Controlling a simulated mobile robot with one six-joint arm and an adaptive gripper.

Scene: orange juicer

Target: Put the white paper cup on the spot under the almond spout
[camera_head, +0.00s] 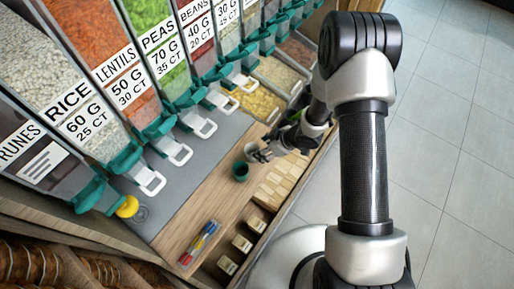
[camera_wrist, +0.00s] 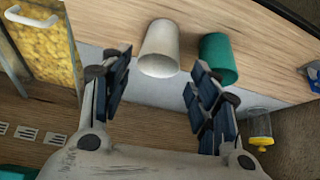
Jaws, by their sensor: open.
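The white paper cup (camera_wrist: 160,48) stands on the wooden counter, ahead of and between my spread fingers in the wrist view. In the head view the white cup (camera_head: 250,149) shows just left of my gripper, partly covered by it. My gripper (camera_head: 266,152) is open and empty; the wrist view also shows its two fingers (camera_wrist: 158,98), with a gap between the cup and the palm. I cannot tell whether a finger touches the cup. No label reading almond is legible, so I cannot pick out the almond spout.
A green cup (camera_head: 240,171) stands close beside the white one; it also shows in the wrist view (camera_wrist: 217,59). Dispensers with green spouts (camera_head: 162,129) line the back above a grey mat (camera_head: 196,154). Colored markers (camera_head: 199,243) lie near the counter's front. The wood between is clear.

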